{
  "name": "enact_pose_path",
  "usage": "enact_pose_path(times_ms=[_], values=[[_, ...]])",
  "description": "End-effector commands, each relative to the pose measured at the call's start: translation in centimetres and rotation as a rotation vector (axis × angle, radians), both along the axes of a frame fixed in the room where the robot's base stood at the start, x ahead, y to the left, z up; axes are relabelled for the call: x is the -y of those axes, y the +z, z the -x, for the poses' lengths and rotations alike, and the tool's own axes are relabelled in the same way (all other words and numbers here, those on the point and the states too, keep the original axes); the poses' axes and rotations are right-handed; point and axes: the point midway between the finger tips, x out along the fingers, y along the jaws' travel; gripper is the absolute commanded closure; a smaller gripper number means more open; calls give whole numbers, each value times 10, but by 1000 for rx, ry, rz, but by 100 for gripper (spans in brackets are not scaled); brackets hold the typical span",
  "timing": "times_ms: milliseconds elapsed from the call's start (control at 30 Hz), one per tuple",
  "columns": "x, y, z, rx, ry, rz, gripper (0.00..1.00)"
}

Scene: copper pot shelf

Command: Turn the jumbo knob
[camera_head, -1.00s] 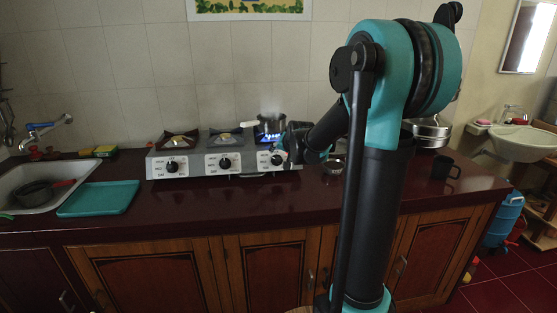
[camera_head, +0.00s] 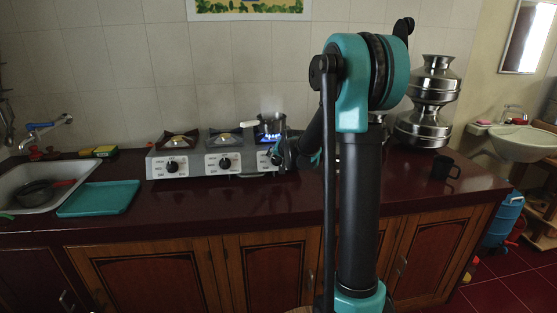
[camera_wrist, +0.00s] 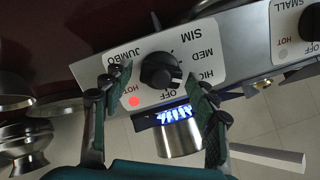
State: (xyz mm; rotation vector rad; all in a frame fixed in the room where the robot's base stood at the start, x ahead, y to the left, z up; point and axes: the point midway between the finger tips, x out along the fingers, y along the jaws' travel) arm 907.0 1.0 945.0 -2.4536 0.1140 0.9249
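The black jumbo knob (camera_wrist: 160,70) is on a white panel marked JUMBO, SIM, MED, HIGH and OFF in the wrist view. My gripper (camera_wrist: 158,78) is open, with one green-padded finger on each side of the knob. Gaps show between the pads and the knob, so I see no grip on it. In the head view my gripper (camera_head: 279,157) is at the right end of the grey stove (camera_head: 197,166) and mostly hides this knob. A red HOT light glows beside the knob, and a blue flame burns under the pot (camera_wrist: 180,140).
A knob marked SMALL (camera_wrist: 312,17) sits on the neighbouring panel. A white pot handle (camera_wrist: 268,155) sticks out beyond my right finger. Stacked steel pots (camera_head: 428,100) and a black mug (camera_head: 444,168) stand at the right. The counter before the stove is clear.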

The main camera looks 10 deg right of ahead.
Motion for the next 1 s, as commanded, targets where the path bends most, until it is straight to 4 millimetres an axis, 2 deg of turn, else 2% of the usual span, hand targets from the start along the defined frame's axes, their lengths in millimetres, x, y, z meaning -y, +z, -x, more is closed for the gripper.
enact_pose_path(times_ms=[33,300,367,667,1000], values=[[0,0,0,0,0,0,51],[0,0,0,0,0,0,84],[0,0,0,0,0,0,90],[1,0,0,1,-21,-36,90],[2,-1,1,0,-136,-235,90]])
